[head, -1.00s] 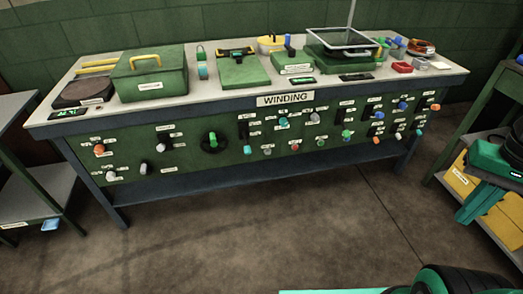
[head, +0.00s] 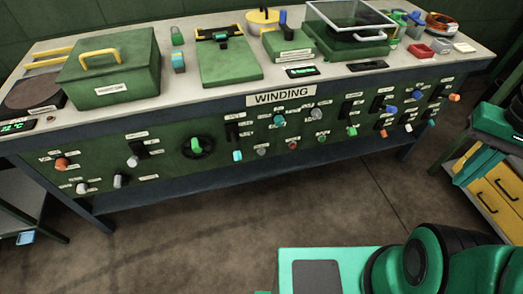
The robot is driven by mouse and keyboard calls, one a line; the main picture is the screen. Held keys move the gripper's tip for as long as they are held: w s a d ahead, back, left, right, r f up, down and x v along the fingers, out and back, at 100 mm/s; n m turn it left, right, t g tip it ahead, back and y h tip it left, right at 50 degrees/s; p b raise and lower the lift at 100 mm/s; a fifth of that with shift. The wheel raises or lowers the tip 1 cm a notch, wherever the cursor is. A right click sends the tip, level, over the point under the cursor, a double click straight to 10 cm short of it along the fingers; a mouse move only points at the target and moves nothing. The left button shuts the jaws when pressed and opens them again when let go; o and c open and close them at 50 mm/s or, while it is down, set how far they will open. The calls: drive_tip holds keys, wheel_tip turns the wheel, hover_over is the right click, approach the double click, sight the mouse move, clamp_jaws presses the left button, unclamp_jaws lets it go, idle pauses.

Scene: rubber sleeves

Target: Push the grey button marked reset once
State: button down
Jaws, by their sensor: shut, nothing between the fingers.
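The green control panel (head: 220,165) of the winding bench faces me, below the sign WINDING (head: 281,97). A small grey round button (head: 261,152) sits low on the panel, left of a red button (head: 293,146). Other grey controls are a knob (head: 316,114) right of the sign's lower edge and a knob (head: 118,181) at lower left. The labels are too small to read, so I cannot tell which is marked reset. Part of my arm is cut off by the frame.
Coloured knobs and black switches crowd the panel around the grey button, including a large green dial (head: 197,147) and a cyan knob (head: 238,156). A shelf with yellow drawers (head: 497,200) stands at right. The floor (head: 210,240) before the bench is clear.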

drive_tip(key=shift+d, duration=0.1)
drive_tip(key=w+a+f+n+t, duration=0.1)
drive_tip(key=w+a+f+n, duration=0.2)
drive_tip(key=w, duration=0.6)
drive_tip(key=w+f+n+t, duration=0.25)
drive_tip(key=w+f, duration=0.25)
drive_tip(key=w, duration=0.5)
drive_tip(key=w+a+f+n+t, duration=0.1)
drive_tip(key=w+a+f+n, duration=0.4)
drive_tip(key=w+a+f, duration=0.65)
drive_tip(key=w+a+f+n+t+y, duration=0.2)
drive_tip(key=w+a+f+n+y, duration=0.15)
drive_tip(key=a+f, duration=0.95)
drive_tip(key=s+a+f+n, duration=0.1)
drive_tip(key=s+a+f, duration=0.1)
drive_tip(key=a+f, duration=0.3)
drive_tip(key=s+a+f+n+t+y, duration=0.1)
drive_tip(key=s+a+f+n, duration=0.1)
drive_tip(key=a+f, duration=0.3)
wheel_tip(320, 180, down, 4)
drive_tip(key=shift+s+f, duration=0.15)
drive_tip(key=shift+s, duration=0.15)
